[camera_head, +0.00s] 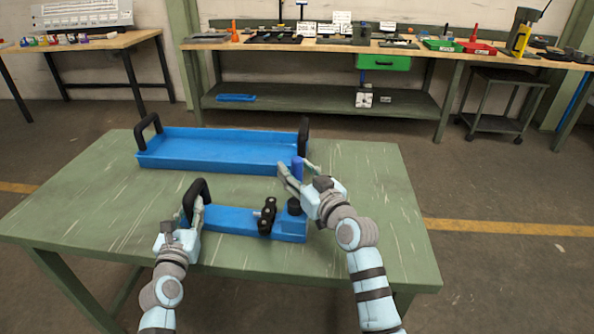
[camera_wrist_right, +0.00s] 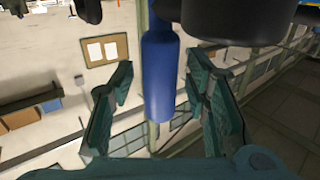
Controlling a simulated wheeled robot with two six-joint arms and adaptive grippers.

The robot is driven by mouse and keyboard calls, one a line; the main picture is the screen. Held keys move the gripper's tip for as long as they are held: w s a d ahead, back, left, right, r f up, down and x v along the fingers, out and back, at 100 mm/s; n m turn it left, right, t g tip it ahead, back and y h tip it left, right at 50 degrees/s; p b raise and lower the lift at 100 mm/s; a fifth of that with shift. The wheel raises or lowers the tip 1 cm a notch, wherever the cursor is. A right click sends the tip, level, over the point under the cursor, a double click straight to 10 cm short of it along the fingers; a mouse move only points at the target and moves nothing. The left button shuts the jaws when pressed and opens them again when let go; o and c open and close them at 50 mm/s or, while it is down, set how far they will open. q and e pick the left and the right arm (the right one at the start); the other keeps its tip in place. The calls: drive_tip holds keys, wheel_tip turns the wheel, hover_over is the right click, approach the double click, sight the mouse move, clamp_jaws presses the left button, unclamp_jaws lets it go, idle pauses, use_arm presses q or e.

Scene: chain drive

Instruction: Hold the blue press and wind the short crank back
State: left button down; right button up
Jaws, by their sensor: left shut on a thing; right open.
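The blue press (camera_head: 232,222) lies on the green table, with a black arched handle (camera_head: 199,186) at its left end and black round parts (camera_head: 267,216) near its right end. My left gripper (camera_head: 193,206) is shut on that arched handle. The short crank's upright blue grip (camera_head: 297,166) stands above the press's right end. My right gripper (camera_head: 294,169) is open around it. In the right wrist view the blue grip (camera_wrist_right: 160,75) hangs between the two spread fingers, with gaps on both sides. The crank's arm is mostly hidden by my right gripper in the head view.
A long blue tray (camera_head: 220,165) with black end handles lies behind the press, close to my right gripper. The green table (camera_head: 90,215) is clear at left and right. A workbench (camera_head: 330,46) with tools stands farther back.

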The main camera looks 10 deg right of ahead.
clamp_jaws()
drive_tip(key=shift+a+n+y, duration=0.1)
drive_tip(key=shift+n+y, duration=0.2)
drive_tip(key=shift+y, duration=0.1)
drive_tip(key=shift+w+a+f+n+g+y, duration=0.1)
drive_tip(key=shift+a+n+g+y, duration=0.3)
drive_tip(key=shift+n+g+y, duration=0.55)
drive_tip(key=shift+s+a+n+g+y, duration=0.15)
drive_tip(key=shift+a+n+g+y, duration=0.35)
drive_tip(key=shift+n+g+y, duration=0.75)
drive_tip(key=shift+s+a+n+g+y, duration=0.15)
drive_tip(key=shift+a+n+g+y, duration=0.4)
drive_tip(key=shift+n+g+y, duration=0.7)
drive_tip(key=shift+s+a+n+g+y, duration=0.15)
drive_tip(key=shift+a+n+g+y, duration=0.35)
drive_tip(key=shift+n+g+y, duration=0.7)
drive_tip(key=shift+g+y, duration=0.25)
drive_tip(key=shift+y, duration=0.1)
